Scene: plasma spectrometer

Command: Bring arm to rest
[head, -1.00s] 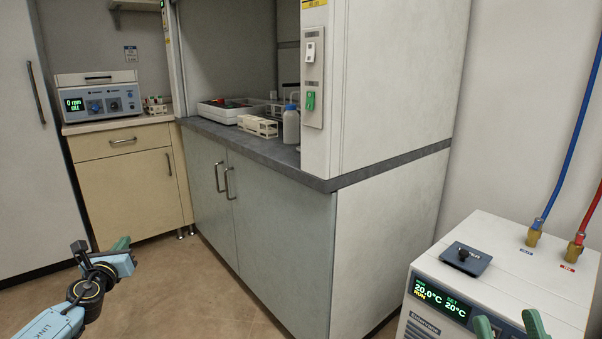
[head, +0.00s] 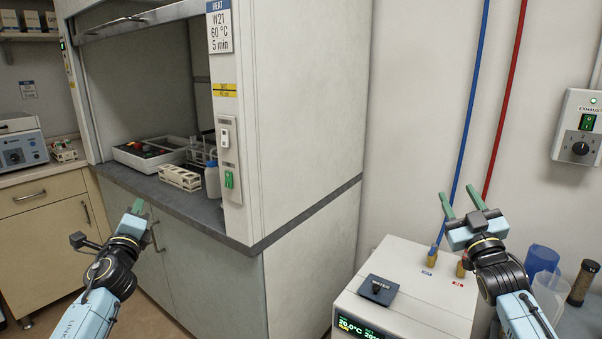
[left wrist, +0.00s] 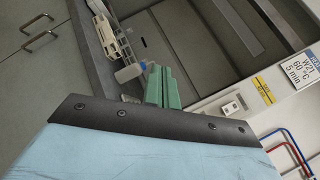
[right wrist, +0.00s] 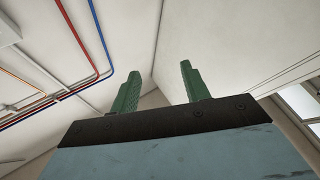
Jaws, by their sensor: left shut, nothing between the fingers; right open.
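My left gripper (head: 137,207) is raised in front of the fume hood's lower cabinet, at the left of the head view. Its green fingers are together with nothing between them, as the left wrist view (left wrist: 162,86) also shows.
The fume hood (head: 310,120) holds a white tray (head: 150,160), a tube rack (head: 180,178) and a bottle (head: 212,180). A blue jug (head: 541,260) and a brown cylinder (head: 582,284) stand right of my right arm. An exhaust control box (head: 580,128) hangs on the wall.

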